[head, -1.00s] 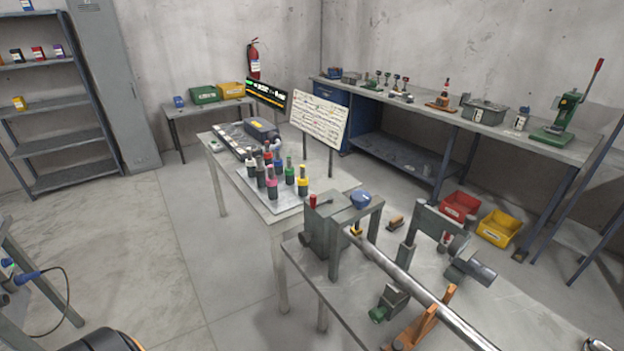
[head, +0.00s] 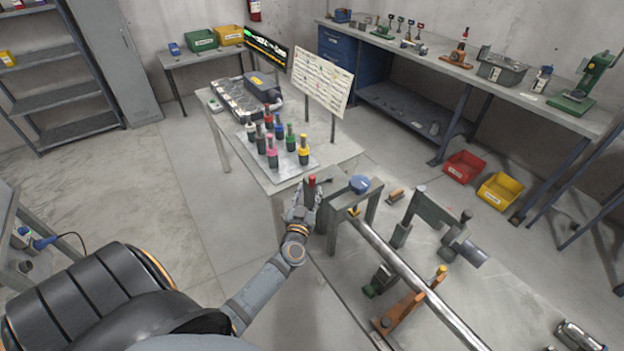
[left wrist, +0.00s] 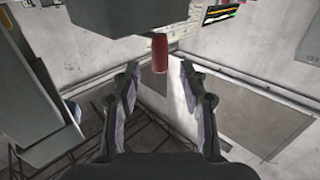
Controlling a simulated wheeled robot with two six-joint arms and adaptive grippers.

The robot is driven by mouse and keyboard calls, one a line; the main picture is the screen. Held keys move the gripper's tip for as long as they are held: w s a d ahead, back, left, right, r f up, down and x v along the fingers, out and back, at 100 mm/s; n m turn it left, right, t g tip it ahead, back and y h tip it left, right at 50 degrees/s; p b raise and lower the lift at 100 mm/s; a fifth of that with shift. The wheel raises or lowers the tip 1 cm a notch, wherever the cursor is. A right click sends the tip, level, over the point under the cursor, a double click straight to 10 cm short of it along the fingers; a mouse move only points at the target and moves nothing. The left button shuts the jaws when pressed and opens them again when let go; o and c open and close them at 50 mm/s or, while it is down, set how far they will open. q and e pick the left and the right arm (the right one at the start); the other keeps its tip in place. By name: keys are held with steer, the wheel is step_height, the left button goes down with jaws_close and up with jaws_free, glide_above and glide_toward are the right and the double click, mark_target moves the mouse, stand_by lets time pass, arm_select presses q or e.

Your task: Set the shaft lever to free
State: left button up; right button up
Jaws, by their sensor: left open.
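A lever with a red grip (head: 312,181) stands at the left end of the grey positioner frame (head: 338,222), which holds a long steel shaft (head: 412,280). My left gripper (head: 308,194) is at this lever, and the arm partly hides the housing there. In the left wrist view the red grip (left wrist: 160,52) hangs from a grey block. The open fingers of my left gripper (left wrist: 160,68) lie either side of the grip's end, with gaps on both sides. The lever's setting cannot be read. My right gripper is not in view.
An orange support (head: 398,312) and a grey bracket (head: 432,208) flank the shaft. Floor left of the table is clear.

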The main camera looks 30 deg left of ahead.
mark_target(312, 183)
arm_select(q)
steer(key=x, duration=0.5)
steer(key=shift+w+a+f, duration=0.1)
steer(key=shift+w+f, duration=0.05)
steer(key=shift+w, duration=0.15)
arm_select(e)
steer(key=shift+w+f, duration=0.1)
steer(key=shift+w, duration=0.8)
arm_select(q)
steer(key=shift+c, duration=0.5)
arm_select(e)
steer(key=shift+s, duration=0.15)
arm_select(q)
jaws_close()
